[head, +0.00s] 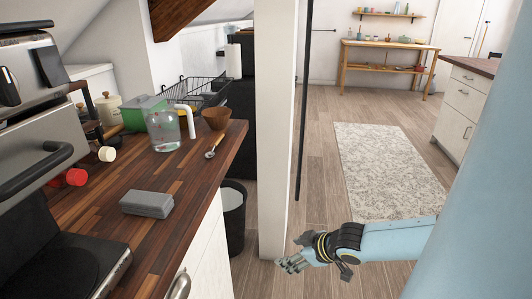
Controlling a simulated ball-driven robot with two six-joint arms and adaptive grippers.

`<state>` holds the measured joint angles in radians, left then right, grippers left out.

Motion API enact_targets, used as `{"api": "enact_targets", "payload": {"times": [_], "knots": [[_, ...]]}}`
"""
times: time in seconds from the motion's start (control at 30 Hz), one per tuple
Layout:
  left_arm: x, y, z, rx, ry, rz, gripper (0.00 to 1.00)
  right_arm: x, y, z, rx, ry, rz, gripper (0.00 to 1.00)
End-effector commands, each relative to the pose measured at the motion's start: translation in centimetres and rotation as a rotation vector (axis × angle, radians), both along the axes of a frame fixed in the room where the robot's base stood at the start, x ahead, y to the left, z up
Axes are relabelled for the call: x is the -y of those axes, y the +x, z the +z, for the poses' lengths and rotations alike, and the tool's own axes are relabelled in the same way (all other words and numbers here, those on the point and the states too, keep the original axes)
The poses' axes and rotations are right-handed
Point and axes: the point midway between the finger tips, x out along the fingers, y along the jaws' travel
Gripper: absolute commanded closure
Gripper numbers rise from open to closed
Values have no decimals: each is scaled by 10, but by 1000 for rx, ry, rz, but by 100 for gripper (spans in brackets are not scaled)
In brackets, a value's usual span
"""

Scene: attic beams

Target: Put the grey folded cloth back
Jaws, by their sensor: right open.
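The grey folded cloth (147,203) lies flat on the wooden countertop (195,180), near the stove on the left. It is a small, thick rectangle, with nothing on top of it. My right gripper (291,260) is open and empty, low in front of the white post and to the right of the counter, well apart from the cloth. My left gripper is not in view.
A white post (275,120) rises beside the counter. A dark bin (233,215) is on the floor. Open floor and a rug (385,165) lie beyond.

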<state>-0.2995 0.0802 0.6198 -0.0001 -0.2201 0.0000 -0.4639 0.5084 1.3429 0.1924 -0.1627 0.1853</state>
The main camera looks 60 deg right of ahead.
Motion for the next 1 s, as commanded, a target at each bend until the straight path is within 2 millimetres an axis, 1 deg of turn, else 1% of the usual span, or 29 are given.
{"api": "enact_targets", "payload": {"times": [0.03, 0.07, 0.1, 0.17, 0.2, 0.3, 0.4, 0.5, 0.53, 0.83, 0.93, 1.0], "knots": [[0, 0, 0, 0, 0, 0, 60, -11, -35, -45, -92, 7, -45, 35], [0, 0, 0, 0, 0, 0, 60, -20, -56, -69, -149, 8, -61, 35], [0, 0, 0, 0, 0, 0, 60, -35, -85, -98, -224, 14, -75, 35], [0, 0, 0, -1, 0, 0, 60, -64, -125, -134, -329, 28, -83, 35], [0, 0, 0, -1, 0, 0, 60, -84, -149, -153, -392, 40, -81, 35], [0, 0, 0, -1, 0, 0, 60, -133, -198, -183, -516, 71, -63, 35], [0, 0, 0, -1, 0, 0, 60, -166, -229, -198, -595, 93, -40, 35], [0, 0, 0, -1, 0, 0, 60, -183, -244, -203, -633, 104, -28, 35], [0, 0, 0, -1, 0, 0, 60, -185, -246, -204, -639, 105, -25, 35], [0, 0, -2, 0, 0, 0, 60, -186, -248, -206, -642, 106, -25, 35], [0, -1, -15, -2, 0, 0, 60, -186, -249, -219, -644, 105, -26, 35], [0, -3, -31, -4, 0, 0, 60, -186, -251, -235, -646, 105, -26, 35]]}}
